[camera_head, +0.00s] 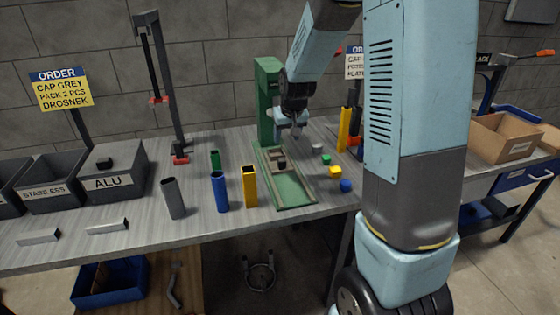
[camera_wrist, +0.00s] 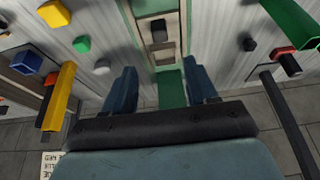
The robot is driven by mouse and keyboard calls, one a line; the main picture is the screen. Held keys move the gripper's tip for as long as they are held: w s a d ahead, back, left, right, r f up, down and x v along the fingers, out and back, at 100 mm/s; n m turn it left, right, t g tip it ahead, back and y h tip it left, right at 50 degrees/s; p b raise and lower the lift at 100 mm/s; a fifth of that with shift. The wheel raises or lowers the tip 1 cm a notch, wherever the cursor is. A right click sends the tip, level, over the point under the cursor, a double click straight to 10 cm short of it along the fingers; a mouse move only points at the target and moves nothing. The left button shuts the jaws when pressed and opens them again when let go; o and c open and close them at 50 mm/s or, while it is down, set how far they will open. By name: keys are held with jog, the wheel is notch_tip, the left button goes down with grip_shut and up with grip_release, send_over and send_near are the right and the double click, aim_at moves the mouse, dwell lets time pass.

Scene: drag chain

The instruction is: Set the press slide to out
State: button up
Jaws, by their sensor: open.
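The green press (camera_head: 269,92) stands at the back of the workbench, with its flat green base (camera_head: 296,192) stretching toward the front edge. The press slide (camera_head: 270,156) is a beige plate with a dark block on it, lying in the base track. It sits toward the column end, with bare green base in front. In the wrist view the slide (camera_wrist: 164,56) lies ahead of my fingers, near the top middle. My gripper (camera_head: 297,131) is open and empty, pointing down beside the press column; its two blue fingers (camera_wrist: 162,88) straddle the green base in the picture.
Grey, blue and yellow tubes (camera_head: 249,187) stand left of the press base. Small caps (camera_head: 335,172) lie to its right, near a tall yellow post (camera_head: 344,128). Dark bins (camera_head: 113,183) stand at the left, and a black stand (camera_head: 163,85) behind the tubes.

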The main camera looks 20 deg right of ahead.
aim_at(281, 159)
jog(key=x, duration=1.5)
grip_shut()
jog(key=shift+a, duration=0.15)
jog(key=shift+s, duration=0.1)
dwell(0.5)
